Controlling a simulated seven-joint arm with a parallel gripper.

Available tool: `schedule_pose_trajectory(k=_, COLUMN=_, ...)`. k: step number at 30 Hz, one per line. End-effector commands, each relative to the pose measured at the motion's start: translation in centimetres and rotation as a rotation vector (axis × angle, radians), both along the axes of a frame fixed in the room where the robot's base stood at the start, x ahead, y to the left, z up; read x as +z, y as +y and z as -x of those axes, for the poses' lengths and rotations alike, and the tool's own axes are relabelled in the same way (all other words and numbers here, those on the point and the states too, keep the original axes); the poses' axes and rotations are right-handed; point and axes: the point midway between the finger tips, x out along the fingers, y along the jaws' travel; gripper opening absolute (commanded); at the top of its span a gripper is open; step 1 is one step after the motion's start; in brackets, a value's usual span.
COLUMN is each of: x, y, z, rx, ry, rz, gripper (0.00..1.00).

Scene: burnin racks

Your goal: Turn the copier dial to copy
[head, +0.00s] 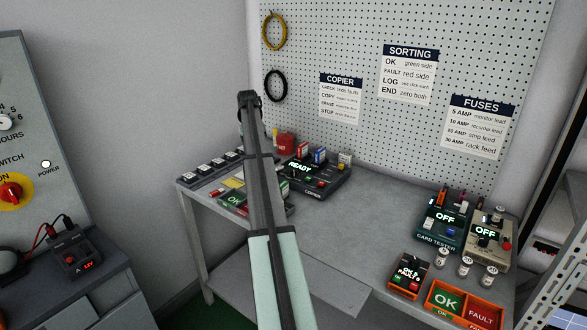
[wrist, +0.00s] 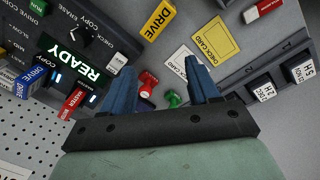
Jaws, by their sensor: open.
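The copier (head: 318,182) is a dark box on the bench in the head view, its display reading READY. In the wrist view the copier's READY display (wrist: 70,60) is at upper left, seen upside down. A dark dial with a white pointer mark (wrist: 80,36) lies beside it, near COPY and ERASE lettering; its exact setting is too small to tell. My gripper (wrist: 162,76) is open, with blue fingers apart and nothing held. It is to the right of the copier dial in the wrist view. In the head view my arm hides it.
Red and green knobbed stamps (wrist: 147,84) show between my fingers, below them. Drive blocks (wrist: 30,80) stand at the copier. A yellow check card (wrist: 215,42) and dated blocks (wrist: 268,88) lie to the right. The card tester (head: 440,225) and OK/FAULT trays (head: 465,312) are on the bench's right.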

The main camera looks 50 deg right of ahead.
Motion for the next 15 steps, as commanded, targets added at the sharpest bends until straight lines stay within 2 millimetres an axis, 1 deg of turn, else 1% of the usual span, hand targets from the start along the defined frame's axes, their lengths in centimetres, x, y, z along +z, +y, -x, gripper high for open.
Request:
schedule_pose_trajectory(k=1, x=1.0, y=-2.1, z=2.0, rx=-0.029, ry=-0.01, rz=-0.008, gripper=0.6)
schedule_pose_trajectory(k=3, x=2.3, y=-4.2, z=4.4, rx=-0.06, ry=-0.021, rz=-0.02, gripper=0.6)
schedule_pose_trajectory(k=6, x=3.7, y=-6.6, z=7.3, rx=-0.096, ry=-0.034, rz=-0.034, gripper=0.6)
schedule_pose_trajectory(k=10, x=5.0, y=-8.5, z=10.0, rx=-0.127, ry=-0.048, rz=-0.046, gripper=0.6)
schedule_pose_trajectory(k=12, x=5.4, y=-9.1, z=10.8, rx=-0.135, ry=-0.052, rz=-0.05, gripper=0.6)
schedule_pose_trajectory(k=15, x=5.5, y=-9.5, z=11.4, rx=-0.142, ry=-0.053, rz=-0.053, gripper=0.6)
